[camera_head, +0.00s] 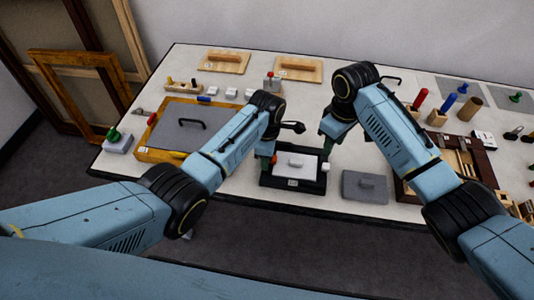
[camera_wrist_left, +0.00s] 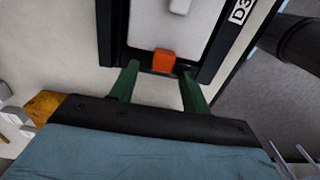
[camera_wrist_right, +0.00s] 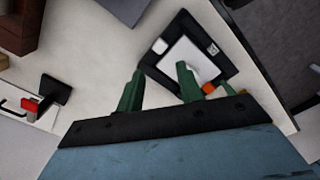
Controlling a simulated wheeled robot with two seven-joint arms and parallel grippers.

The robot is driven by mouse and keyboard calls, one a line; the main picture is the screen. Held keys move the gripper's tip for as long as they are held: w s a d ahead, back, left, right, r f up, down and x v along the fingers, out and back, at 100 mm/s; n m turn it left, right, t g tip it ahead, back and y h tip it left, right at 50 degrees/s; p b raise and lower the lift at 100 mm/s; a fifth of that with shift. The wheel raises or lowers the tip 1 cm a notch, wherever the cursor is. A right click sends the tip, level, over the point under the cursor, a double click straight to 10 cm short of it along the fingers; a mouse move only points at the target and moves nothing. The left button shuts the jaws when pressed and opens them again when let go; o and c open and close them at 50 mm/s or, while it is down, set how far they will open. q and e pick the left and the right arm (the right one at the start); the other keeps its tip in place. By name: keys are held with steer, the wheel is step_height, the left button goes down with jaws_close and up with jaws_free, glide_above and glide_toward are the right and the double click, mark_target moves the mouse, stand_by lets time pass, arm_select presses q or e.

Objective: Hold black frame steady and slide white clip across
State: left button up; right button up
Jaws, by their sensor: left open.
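The black frame (camera_head: 266,181) lies flat near the table's front edge, with a pale panel and grey handle inside. It also shows in the left wrist view (camera_wrist_left: 203,62) and the right wrist view (camera_wrist_right: 228,57). The white clip (camera_head: 325,167) is at its right side; it also shows in the right wrist view (camera_wrist_right: 160,46). An orange clip (camera_wrist_left: 163,61) is on the opposite side. My left gripper (camera_wrist_left: 158,68) is open, its green fingers on either side of the orange clip; contact is unclear. My right gripper (camera_wrist_right: 160,69) is open and empty above the frame's white-clip side.
A wooden-edged grey panel (camera_head: 183,126) lies left. A brown tray (camera_head: 408,186) with pieces stands right. Boards with handles (camera_head: 223,62) and several coloured pegs stand farther back. Bare table shows between them.

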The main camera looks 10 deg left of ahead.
arm_select(q)
steer(key=shift+c, duration=0.5)
jaws_close()
arm_select(e)
steer(key=shift+o, duration=0.8)
steer(key=n+y, duration=0.4)
steer(key=n, duration=0.3)
glide_toward(327, 166)
steer(key=shift+y, duration=0.3)
steer(key=x, duration=0.8)
steer(key=shift+d+f, duration=0.15)
steer(key=shift+f, duration=0.05)
jaws_close()
